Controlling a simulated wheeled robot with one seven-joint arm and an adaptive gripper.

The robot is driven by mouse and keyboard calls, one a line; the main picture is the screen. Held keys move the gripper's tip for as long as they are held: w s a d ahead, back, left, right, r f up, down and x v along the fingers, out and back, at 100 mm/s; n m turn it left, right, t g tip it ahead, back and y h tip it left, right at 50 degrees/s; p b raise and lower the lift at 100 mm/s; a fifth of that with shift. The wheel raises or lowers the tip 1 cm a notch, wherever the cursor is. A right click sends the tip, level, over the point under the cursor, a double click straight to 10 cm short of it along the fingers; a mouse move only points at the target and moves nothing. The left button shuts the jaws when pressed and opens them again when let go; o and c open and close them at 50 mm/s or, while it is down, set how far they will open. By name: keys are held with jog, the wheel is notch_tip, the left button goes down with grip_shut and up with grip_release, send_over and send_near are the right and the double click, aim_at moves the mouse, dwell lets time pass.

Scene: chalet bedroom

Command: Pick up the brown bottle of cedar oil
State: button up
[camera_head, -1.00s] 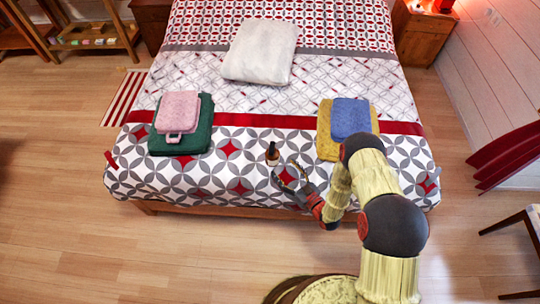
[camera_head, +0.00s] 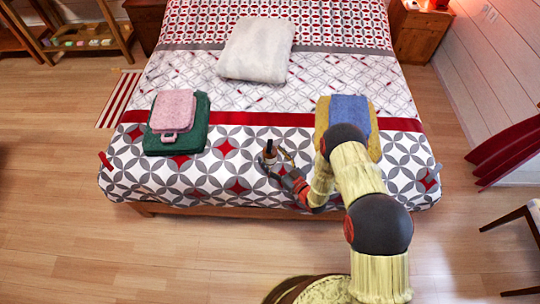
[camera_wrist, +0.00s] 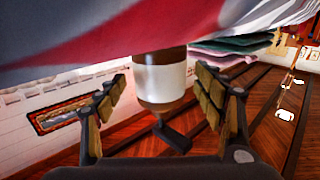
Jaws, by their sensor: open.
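The brown bottle (camera_head: 269,150) with a dark cap stands on the patterned bed cover near the foot of the bed. In the wrist view, which is upside down, the bottle (camera_wrist: 164,78) shows a white label, and its dark cap points down in the picture. My gripper (camera_head: 277,161) is at the bottle from its lower right side. In the wrist view my gripper (camera_wrist: 162,82) is open, one finger on each side of the bottle. Gaps show between the fingers and the bottle.
A pink towel (camera_head: 174,109) lies on a green towel (camera_head: 196,137) to the left. A blue towel (camera_head: 349,112) lies on a yellow towel (camera_head: 321,120) to the right, partly behind my arm. The cover around the bottle is clear.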

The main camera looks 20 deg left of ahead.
jog(key=shift+c, duration=0.9)
jog(key=c, duration=1.3)
